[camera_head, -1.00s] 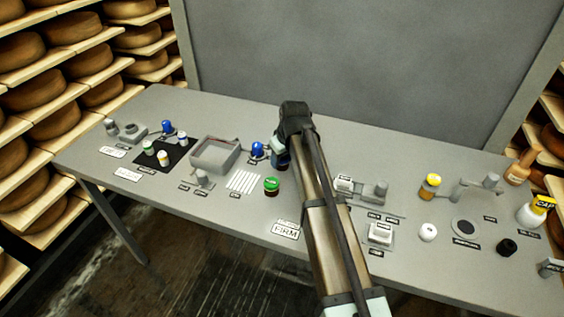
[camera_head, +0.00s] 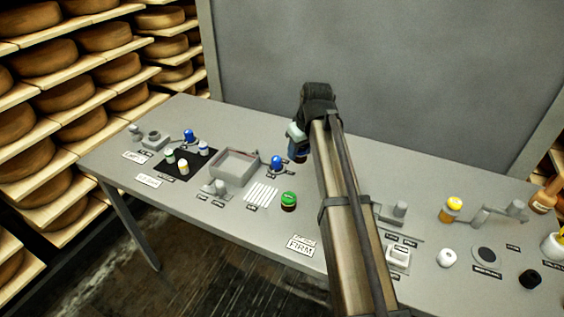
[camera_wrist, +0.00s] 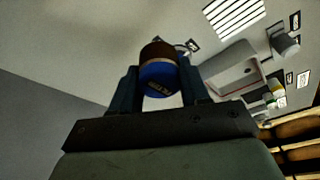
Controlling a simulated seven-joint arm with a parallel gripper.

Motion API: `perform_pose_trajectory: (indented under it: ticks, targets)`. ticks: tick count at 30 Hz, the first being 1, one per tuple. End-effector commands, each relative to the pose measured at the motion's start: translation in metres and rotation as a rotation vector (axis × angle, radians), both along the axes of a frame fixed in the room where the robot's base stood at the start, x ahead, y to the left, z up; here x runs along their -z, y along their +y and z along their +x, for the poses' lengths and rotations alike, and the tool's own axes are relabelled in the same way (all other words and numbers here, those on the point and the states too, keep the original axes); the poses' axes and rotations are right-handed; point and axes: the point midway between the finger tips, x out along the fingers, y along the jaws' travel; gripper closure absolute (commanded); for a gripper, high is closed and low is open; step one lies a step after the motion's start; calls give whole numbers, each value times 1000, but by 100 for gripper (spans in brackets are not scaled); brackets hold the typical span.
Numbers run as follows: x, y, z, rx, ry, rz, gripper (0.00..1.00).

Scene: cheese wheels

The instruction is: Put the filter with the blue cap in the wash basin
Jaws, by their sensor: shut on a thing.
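My gripper (camera_wrist: 160,85) is shut on the filter with the blue cap (camera_wrist: 158,78). In the wrist view, the blue cap faces the camera between the fingers, with a brown body beyond it. In the head view, my gripper (camera_head: 298,148) is above the table, and its wrist and arm partly hide the filter. The wash basin (camera_head: 219,178) is a grey open box on the table, left of my gripper. It also shows in the wrist view (camera_wrist: 222,75), to the right of the held filter and apart from it.
A blue item (camera_head: 276,162) on a small stand is between basin and gripper. Small capped bottles are on a black mat (camera_head: 184,172) to the left. A grey panel (camera_head: 380,70) rises behind the table.

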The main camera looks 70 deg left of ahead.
Motion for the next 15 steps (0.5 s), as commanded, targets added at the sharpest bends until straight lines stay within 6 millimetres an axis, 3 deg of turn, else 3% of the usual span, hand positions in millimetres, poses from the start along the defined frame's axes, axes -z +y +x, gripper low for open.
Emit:
perform_pose_trajectory:
  ticks: [5, 7, 15]
  targets:
    - [-3, 10, -42, -50, 0, -1, 84]
    - [-3, 17, -67, -81, 1, -2, 84]
    - [-5, 63, -159, -191, -8, -9, 84]
